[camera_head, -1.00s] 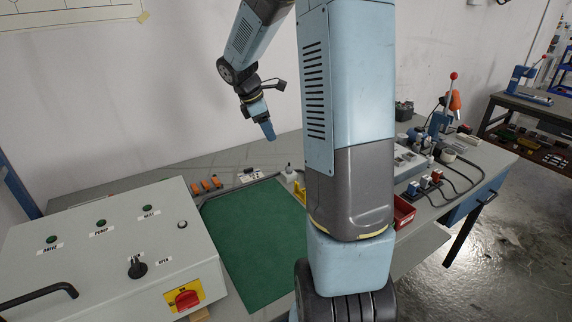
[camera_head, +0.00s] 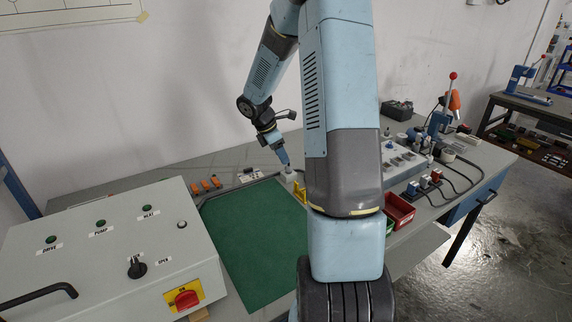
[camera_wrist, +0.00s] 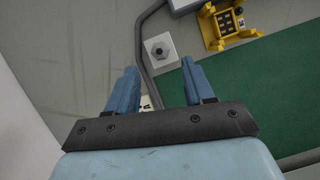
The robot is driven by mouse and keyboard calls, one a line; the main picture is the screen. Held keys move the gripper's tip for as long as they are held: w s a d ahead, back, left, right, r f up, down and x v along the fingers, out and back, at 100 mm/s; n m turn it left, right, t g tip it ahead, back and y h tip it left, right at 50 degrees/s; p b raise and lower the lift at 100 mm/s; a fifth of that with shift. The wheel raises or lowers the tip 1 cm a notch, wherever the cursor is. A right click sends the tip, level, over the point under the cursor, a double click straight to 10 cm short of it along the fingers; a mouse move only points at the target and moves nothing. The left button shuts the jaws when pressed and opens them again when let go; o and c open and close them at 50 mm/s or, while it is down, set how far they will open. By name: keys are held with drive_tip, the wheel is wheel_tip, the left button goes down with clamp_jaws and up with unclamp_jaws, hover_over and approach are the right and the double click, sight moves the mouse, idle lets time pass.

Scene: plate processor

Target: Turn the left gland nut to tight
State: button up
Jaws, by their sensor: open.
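A grey hex nut (camera_wrist: 160,48) sits on a small pale square block (camera_wrist: 168,57), seen from above in the wrist view. I cannot tell for sure whether it is the left gland nut. My gripper (camera_wrist: 159,66) is open and empty, with its two blue fingers apart and the nut showing beyond the gap between their tips. In the head view my gripper (camera_head: 285,161) points down just above the pale block (camera_head: 289,177) at the back edge of the green mat. Nut details are too small to read there.
A dark cable (camera_wrist: 141,58) runs beside the block. A yellow fixture (camera_wrist: 224,22) stands to its right, by the green mat (camera_wrist: 220,85). A control box (camera_head: 110,245), orange parts (camera_head: 206,185) and a red bin (camera_head: 399,210) stand around the mat. The mat is clear.

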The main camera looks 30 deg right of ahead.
sight(288, 166)
drive_tip(key=shift+x, duration=2.6)
clamp_jaws()
